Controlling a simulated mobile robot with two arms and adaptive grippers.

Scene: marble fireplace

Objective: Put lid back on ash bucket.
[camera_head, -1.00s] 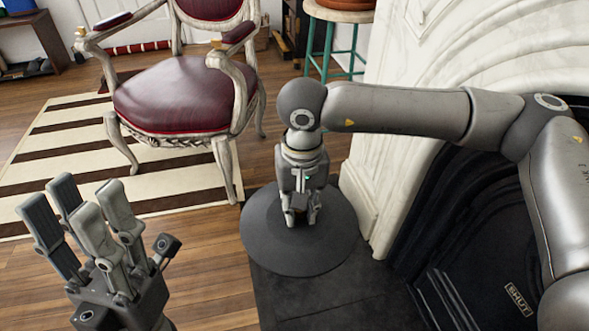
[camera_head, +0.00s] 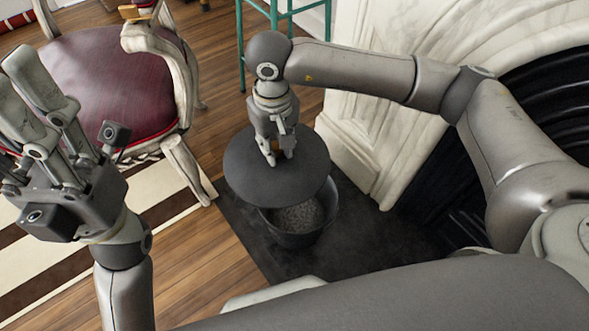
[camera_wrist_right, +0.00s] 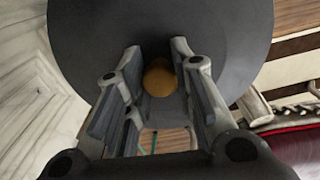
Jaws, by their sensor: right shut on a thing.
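The round dark grey lid (camera_head: 250,183) hangs from my right gripper (camera_head: 279,153) above the ash bucket (camera_head: 293,240). My right gripper is shut on the lid's knob, which looks wooden in the right wrist view (camera_wrist_right: 160,80). The lid also fills the top of that view (camera_wrist_right: 90,30). The bucket is dark and stands upright. Grey ash (camera_head: 300,216) shows inside its uncovered near part, and the lid hides its far part. The lid is offset toward the back left of the bucket. My left gripper (camera_head: 30,50) is open and empty at the left, fingers pointing up.
The bucket stands on a dark hearth slab (camera_head: 370,225). The white marble fireplace (camera_head: 365,140) rises close on the right. A red-seated chair (camera_head: 105,85) and striped rug (camera_head: 55,220) lie left. A teal stool (camera_head: 273,15) stands behind. Wood floor is free left of the slab.

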